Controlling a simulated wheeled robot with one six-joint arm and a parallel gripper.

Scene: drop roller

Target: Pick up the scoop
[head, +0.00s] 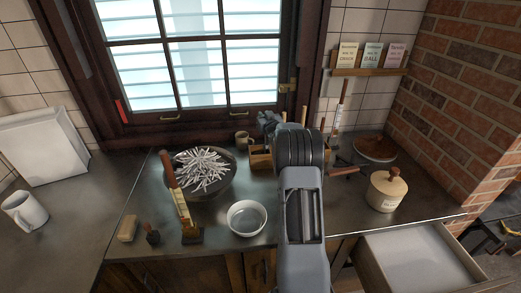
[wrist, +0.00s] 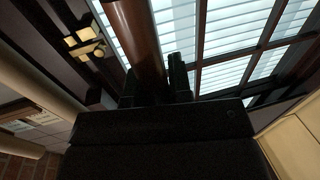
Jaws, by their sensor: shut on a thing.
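In the wrist view my gripper (wrist: 155,88) is shut on a smooth brown round handle, taken to be that of the scoop (wrist: 135,35). The handle runs up between the two dark fingers and out of the top of the picture. The scoop's head does not show there. In the head view my arm stands in the middle and hides the fingers and most of what they hold. A short brown handle with a dark end (head: 344,171) shows just right of my arm; I cannot tell whether it belongs to the held thing.
A dark bowl of white sticks (head: 203,170), a white bowl (head: 247,218) and an upright wooden-handled tool (head: 179,203) stand left of my arm. A lidded jar (head: 386,190) and an open drawer (head: 420,258) are right. A window (head: 195,55) is behind.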

